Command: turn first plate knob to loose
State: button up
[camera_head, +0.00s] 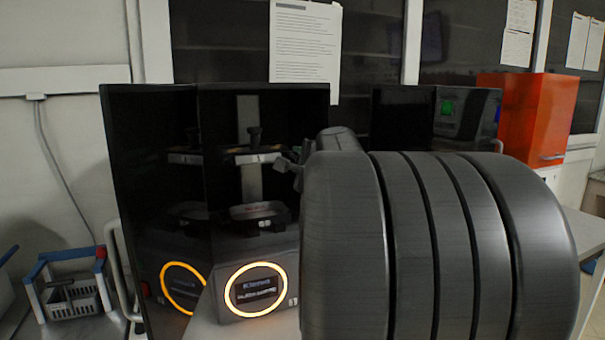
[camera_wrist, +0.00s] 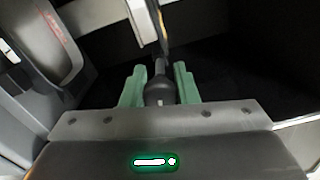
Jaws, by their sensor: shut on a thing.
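My gripper (camera_wrist: 159,86) is shut on a dark rounded knob (camera_wrist: 158,91) in the wrist view, with one green finger on each side of it. A dark stem runs from the knob towards a pale part. My arm hides the right side of that machine. I cannot tell from the head view whether this is the knob between my fingers.
Glossy dark panels (camera_head: 150,130) flank the machine on the left and mirror it. A tray (camera_head: 263,213) lies lower inside it. A basket with blue and white handles (camera_head: 72,295) stands at lower left. An orange box (camera_head: 540,115) is at the back right.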

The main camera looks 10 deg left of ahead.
jog(key=n+b, duration=0.2)
jog(key=n, duration=0.1)
jog(key=n+b, duration=0.1)
jog(key=b, duration=0.1)
jog(key=shift+f+n, duration=0.25)
jog(key=shift+n, duration=0.15)
jog(key=n+b, duration=1)
jog(key=shift+n, duration=0.4)
jog(key=n+b, duration=0.3)
jog(key=n, duration=0.1)
jog(key=shift+r, duration=0.1)
jog(key=o, duration=1)
jog(key=shift+r, duration=0.1)
